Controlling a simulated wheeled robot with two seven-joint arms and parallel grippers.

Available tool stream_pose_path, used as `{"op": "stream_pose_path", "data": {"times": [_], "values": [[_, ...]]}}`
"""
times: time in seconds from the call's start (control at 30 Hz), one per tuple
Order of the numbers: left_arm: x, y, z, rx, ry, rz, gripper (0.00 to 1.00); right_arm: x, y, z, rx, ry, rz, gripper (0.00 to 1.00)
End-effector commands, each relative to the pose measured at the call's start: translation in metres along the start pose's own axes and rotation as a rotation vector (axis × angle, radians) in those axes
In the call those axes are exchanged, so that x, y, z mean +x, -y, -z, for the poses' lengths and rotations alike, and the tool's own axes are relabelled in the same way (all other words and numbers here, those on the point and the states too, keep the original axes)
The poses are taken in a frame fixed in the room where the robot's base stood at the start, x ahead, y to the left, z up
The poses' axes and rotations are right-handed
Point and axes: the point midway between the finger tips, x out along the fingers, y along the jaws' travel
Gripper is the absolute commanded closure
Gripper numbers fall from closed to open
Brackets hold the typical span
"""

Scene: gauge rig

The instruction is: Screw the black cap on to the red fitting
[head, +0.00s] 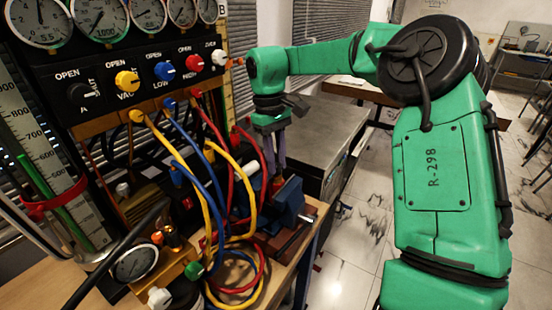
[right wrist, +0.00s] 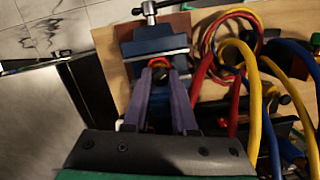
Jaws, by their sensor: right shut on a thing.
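The red fitting (head: 276,184) stands in the jaws of a blue vise (head: 288,205) at the bench's right end in the head view. In the right wrist view, its red-orange rim (right wrist: 158,62) shows just beyond my fingertips. My right gripper (head: 275,165) points down over the fitting. In the right wrist view, its purple-grey fingers (right wrist: 162,80) are shut on the small dark cap (right wrist: 159,74). The cap is right at the fitting; I cannot tell whether they touch or how the threads sit. My left gripper is not in view.
A gauge panel (head: 140,62) with coloured knobs stands at the left. Yellow, blue and red hoses (head: 235,170) hang close beside my right gripper and coil on the wooden bench (head: 270,268). A loose gauge (head: 135,263) sits at front left. A grey cabinet (head: 335,135) stands behind.

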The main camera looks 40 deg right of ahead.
Motion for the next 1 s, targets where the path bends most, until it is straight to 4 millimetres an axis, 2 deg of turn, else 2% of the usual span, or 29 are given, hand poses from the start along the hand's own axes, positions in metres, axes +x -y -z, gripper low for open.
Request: {"op": "stream_pose_path", "data": {"times": [0.13,0.17,0.2,0.5,0.6,1.0], "values": [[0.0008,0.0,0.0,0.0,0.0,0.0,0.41,0.0041,0.0004,-0.0022,-0.004,0.014,0.002,1.0],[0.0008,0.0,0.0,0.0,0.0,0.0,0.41,0.0041,0.0004,-0.0021,-0.004,0.014,0.002,0.63],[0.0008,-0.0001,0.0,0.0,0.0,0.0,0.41,0.0038,0.0003,-0.0018,-0.005,0.012,0.001,0.57],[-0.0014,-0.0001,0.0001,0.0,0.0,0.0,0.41,0.0003,0.0001,-0.0008,-0.039,0.004,-0.007,0.57],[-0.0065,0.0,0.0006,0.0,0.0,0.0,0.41,-0.0014,0.0005,-0.0007,-0.231,0.002,-0.035,0.57],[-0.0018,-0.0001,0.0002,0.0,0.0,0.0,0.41,0.0008,0.0,-0.0001,-0.837,0.001,-0.127,0.57]]}}
